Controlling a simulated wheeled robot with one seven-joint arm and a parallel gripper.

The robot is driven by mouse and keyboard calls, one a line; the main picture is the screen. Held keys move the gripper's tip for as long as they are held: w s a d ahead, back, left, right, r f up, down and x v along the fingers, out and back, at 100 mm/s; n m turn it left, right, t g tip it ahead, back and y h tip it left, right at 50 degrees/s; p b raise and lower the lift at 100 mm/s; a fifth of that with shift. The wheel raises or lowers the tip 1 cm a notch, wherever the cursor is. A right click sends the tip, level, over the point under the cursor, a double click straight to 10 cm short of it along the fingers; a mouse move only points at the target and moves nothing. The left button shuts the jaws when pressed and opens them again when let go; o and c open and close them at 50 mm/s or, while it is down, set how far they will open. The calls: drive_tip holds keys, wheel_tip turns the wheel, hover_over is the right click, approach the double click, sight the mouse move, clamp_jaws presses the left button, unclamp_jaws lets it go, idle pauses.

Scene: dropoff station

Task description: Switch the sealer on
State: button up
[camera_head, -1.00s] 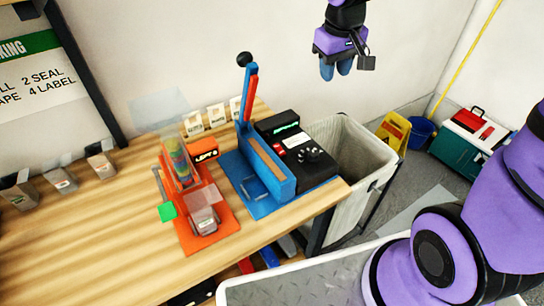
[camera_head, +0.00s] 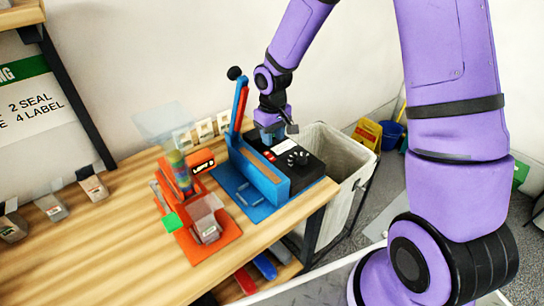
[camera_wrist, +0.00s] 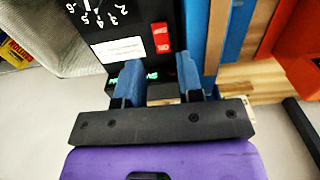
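The sealer is a blue press (camera_head: 262,178) with a raised blue and red lever (camera_head: 238,108) and a black control box (camera_head: 308,168) on its right. In the wrist view, the box top (camera_wrist: 110,40) carries a red rocker switch (camera_wrist: 161,37), a white label (camera_wrist: 120,49) and a numbered dial (camera_wrist: 92,12). A display with green characters (camera_wrist: 135,78) is partly hidden by the fingers. My gripper (camera_head: 270,136) is over the back of the box; in the wrist view its blue fingers (camera_wrist: 157,72) are apart with nothing between them. The switch lies just beyond the fingertips. I cannot tell whether they touch the box.
A pale bin (camera_head: 335,165) is right of the table. A yellow sign (camera_head: 367,134) and blue bucket (camera_head: 391,134) are beyond.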

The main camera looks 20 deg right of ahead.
sight(273, 160)
wheel_tip(273, 160, down, 8)
idle(0.4)
